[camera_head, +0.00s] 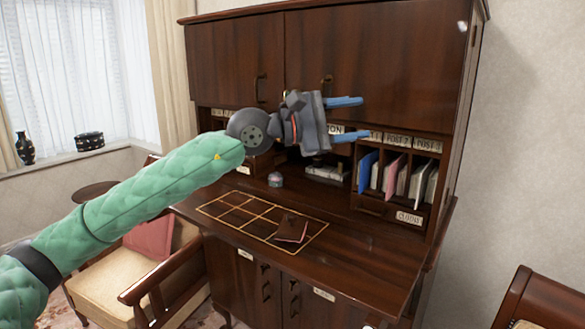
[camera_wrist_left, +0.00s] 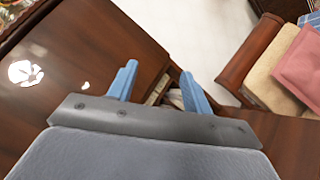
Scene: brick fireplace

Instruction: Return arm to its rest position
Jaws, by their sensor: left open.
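My left arm comes in from the left of the head view in a green padded sleeve. My left gripper (camera_head: 350,117) is raised in front of the dark wooden desk cabinet (camera_head: 400,60). Its two blue fingers point right and stand apart, with nothing between them. The left wrist view shows the same open fingers (camera_wrist_left: 158,85) above dark wood. The gripper hides part of the shelf compartments behind it. My right gripper is not in either view.
A brown notebook (camera_head: 291,229) lies on the gridded desk top (camera_head: 365,262). A small jar (camera_head: 275,180) stands behind it. Coloured envelopes (camera_head: 390,175) fill labelled slots at right. A cushioned armchair (camera_head: 105,272) stands at lower left, another chair (camera_head: 545,300) at lower right.

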